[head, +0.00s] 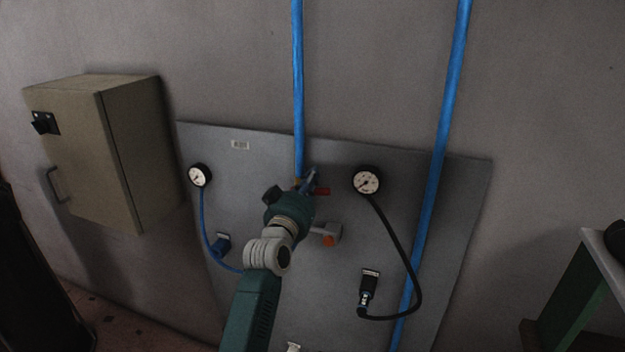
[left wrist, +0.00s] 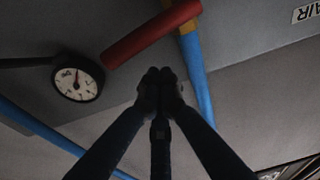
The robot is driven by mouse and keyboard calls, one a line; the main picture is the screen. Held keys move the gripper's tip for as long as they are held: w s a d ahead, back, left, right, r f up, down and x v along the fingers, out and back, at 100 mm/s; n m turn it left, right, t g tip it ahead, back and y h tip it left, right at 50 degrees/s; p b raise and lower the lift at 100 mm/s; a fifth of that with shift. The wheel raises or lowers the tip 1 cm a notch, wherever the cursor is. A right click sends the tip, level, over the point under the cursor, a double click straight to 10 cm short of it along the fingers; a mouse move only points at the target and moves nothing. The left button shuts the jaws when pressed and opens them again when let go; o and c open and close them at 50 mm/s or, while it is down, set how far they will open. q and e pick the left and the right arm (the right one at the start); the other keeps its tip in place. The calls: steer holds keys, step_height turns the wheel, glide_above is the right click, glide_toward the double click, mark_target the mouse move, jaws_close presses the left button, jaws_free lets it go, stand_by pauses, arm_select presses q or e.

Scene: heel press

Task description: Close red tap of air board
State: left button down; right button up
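The red tap (head: 322,191) is a short red handle on the grey air board (head: 260,155), at the foot of the left blue pipe. In the left wrist view the red handle (left wrist: 150,35) runs slanting across the top, beside a blue pipe. My left gripper (head: 310,180) is at the tap, partly hidden behind my own wrist in the head view. In the left wrist view its dark fingers (left wrist: 160,82) come together at the tips, with nothing seen between them. The fingertips appear just below the handle; I cannot tell whether they touch it. My right gripper is not in view.
Pressure gauges (head: 367,180) (head: 200,175) flank the tap. A black hose (head: 410,255) and a second blue pipe (head: 438,170) are on the right. An orange-and-grey fitting (head: 328,236) is below the tap. A beige cabinet (head: 120,150) juts from the wall at left.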

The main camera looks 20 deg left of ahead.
mark_target(314, 193)
arm_select(q)
steer(key=shift+s+d+f, duration=0.1)
steer(key=shift+s+f, duration=0.1)
steer(key=shift+f, duration=0.35)
steer(key=shift+s+d+f, duration=0.1)
steer(key=shift+s+f, duration=0.1)
steer(key=shift+f, duration=0.3)
steer(key=f+m, duration=0.2)
steer(key=shift+s+d+m+b, duration=0.1)
steer(key=shift+d+m+b, duration=0.2)
steer(key=shift+b, duration=0.1)
